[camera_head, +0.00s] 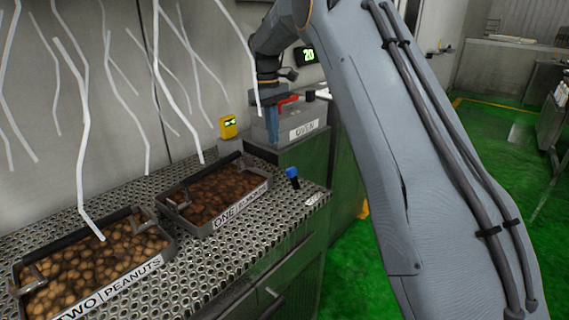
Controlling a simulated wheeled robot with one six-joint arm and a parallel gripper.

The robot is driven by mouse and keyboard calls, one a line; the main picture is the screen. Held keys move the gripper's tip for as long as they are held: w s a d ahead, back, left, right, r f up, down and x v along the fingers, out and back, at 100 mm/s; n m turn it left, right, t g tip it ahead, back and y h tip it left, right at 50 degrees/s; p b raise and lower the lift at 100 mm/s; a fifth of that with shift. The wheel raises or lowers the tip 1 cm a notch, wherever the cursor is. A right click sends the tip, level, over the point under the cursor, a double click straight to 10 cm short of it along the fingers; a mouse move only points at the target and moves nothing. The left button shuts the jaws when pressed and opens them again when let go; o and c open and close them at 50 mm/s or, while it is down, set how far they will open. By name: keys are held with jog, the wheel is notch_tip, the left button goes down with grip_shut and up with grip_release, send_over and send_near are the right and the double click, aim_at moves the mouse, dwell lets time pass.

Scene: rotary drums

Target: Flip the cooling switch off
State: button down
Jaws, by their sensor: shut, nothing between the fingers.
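A blue-topped black switch (292,177) stands on the perforated metal table near its right edge, leaning slightly. A small white label (315,199) lies beside it, too small to read, so I cannot confirm that this is the cooling switch. My gripper (272,138) points down with its blue fingers shut and empty. It is in front of the grey box marked OVEN (297,125), above and behind the blue-topped switch and apart from it. A red lever (287,100) shows on top of the box, partly hidden by my gripper.
Two trays of nuts, marked ONE (240,215) and TWO PEANUTS (130,285), sit on the perforated table (215,265). A yellow device (228,127) stands at the back. A display (307,56) reads about 20. White strips hang at the left. Green floor is open at the right.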

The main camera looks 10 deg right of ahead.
aim_at(294, 178)
jog(key=f+p, duration=0.1)
jog(key=f, duration=0.5)
jog(key=s+f+p, duration=0.1)
jog(key=f, duration=0.2)
jog(key=shift+d+p, duration=0.3)
jog(key=shift+s+d+f+p, duration=0.15)
jog(key=shift+f+p, duration=0.1)
jog(key=shift+p, duration=0.05)
jog(key=shift+s+d+r+p, duration=0.3)
jog(key=shift+s+d, duration=0.05)
jog(key=shift+s, duration=0.15)
jog(key=shift+s+d+r+p, duration=0.25)
jog(key=shift+s+d+r, duration=0.05)
jog(key=shift+s, duration=0.15)
jog(key=shift+s+d, duration=0.25)
jog(key=shift+s, duration=0.05)
jog(key=shift+r, duration=0.1)
